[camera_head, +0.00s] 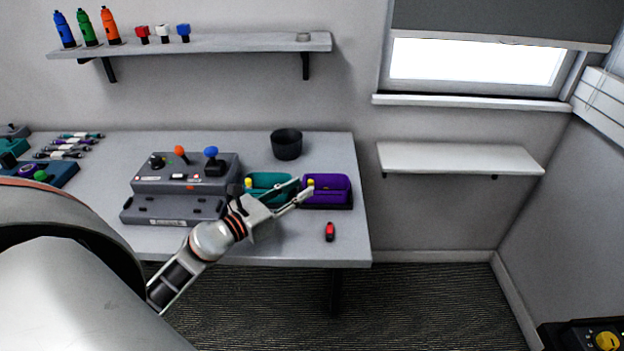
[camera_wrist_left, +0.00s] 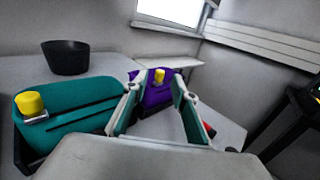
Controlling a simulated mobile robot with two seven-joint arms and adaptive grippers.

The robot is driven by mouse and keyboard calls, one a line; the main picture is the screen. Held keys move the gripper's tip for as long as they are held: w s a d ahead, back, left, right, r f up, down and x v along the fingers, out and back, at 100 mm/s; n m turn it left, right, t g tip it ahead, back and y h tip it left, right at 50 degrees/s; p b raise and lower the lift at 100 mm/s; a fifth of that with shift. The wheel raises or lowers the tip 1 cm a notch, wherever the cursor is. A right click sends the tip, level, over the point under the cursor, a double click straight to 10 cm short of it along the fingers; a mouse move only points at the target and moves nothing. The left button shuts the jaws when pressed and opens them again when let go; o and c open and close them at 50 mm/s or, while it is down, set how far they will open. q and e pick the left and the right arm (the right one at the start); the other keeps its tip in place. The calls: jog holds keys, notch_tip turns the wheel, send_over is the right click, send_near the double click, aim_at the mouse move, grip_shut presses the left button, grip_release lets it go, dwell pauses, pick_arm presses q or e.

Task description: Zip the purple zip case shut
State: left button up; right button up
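The purple zip case (camera_head: 330,186) lies on the table right of the teal case, with a yellow pull tab (camera_head: 311,183) at its left end. In the left wrist view the purple case (camera_wrist_left: 152,96) sits straight ahead between my fingers, its yellow tab (camera_wrist_left: 159,75) on top. My left gripper (camera_head: 304,188) is open, its fingertips at the left end of the purple case. In the left wrist view the left gripper (camera_wrist_left: 158,95) has its fingers apart on both sides of the tab; I cannot tell whether they touch it. My right gripper is not in view.
A teal case (camera_head: 268,184) with a yellow tab lies just left, beneath my left gripper. A black cup (camera_head: 286,144) stands behind. A small red and black object (camera_head: 330,232) lies in front. A grey control box (camera_head: 185,174) stands left. The table's right edge is close.

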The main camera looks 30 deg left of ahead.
aim_at(311, 181)
pick_arm(q)
jog(key=x, duration=0.3)
jog(key=shift+w, duration=0.4)
jog(key=shift+w+d+p, duration=0.2)
jog(key=shift+w+p, duration=0.1)
jog(key=shift+w, duration=0.2)
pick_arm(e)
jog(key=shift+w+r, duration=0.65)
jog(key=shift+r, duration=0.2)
pick_arm(q)
grip_shut()
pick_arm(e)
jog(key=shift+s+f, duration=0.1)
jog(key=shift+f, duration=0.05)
